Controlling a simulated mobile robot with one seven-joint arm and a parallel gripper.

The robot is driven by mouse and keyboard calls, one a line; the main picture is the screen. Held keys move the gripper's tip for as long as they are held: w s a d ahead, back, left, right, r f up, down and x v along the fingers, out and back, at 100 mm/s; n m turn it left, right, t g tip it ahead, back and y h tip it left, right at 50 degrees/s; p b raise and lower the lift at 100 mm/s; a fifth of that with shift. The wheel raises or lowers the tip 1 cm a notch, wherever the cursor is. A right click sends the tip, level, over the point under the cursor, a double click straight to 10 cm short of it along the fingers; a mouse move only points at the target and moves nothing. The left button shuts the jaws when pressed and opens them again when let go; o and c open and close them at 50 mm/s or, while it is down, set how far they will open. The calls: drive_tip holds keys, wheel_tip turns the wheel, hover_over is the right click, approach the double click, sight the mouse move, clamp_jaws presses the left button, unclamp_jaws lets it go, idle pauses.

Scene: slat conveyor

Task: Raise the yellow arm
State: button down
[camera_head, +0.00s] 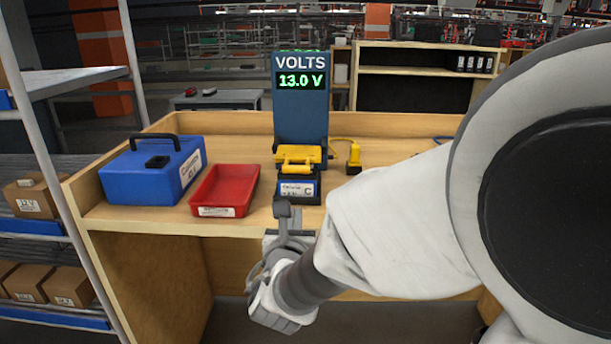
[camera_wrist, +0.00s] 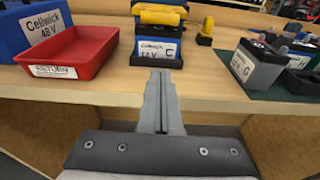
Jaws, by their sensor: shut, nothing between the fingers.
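The yellow arm (camera_head: 299,154) is on a blue stand with a "VOLTS 13.0 V" display (camera_head: 301,80), in the middle of the wooden bench. It lies low across the top of a battery (camera_head: 298,188) labelled C; I cannot tell whether it touches it. In the wrist view the yellow arm (camera_wrist: 159,15) shows at the top, above the battery (camera_wrist: 157,47) marked "12 V C". My gripper (camera_head: 282,208) is in front of the bench's front edge, short of the battery. In the wrist view its fingers (camera_wrist: 159,75) are together with nothing between them.
A red tray (camera_head: 225,190) and a blue case (camera_head: 152,170) stand left of the battery. A yellow plug-like piece (camera_head: 354,157) with a cable stands to its right. More batteries (camera_wrist: 252,65) sit on a dark mat at the right. Shelving (camera_head: 75,80) flanks the bench on the left.

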sight(298, 190)
drive_tip(key=shift+a+f, duration=0.1)
idle(0.3)
drive_tip(key=w, duration=0.3)
drive_tip(key=w+f+b, duration=0.1)
drive_tip(key=w, duration=0.6)
drive_tip(key=shift+w+d+f, duration=0.15)
drive_tip(key=shift+d, duration=0.05)
drive_tip(key=r, duration=0.1)
drive_tip(key=s+r, duration=0.1)
drive_tip(key=r, duration=0.1)
drive_tip(key=shift+s+r, duration=0.1)
drive_tip(key=shift+r, duration=0.4)
drive_tip(key=shift+r, duration=0.1)
drive_tip(key=shift+a+r+p, duration=0.15)
drive_tip(key=shift+r+p, duration=0.15)
drive_tip(key=shift+p, duration=0.9)
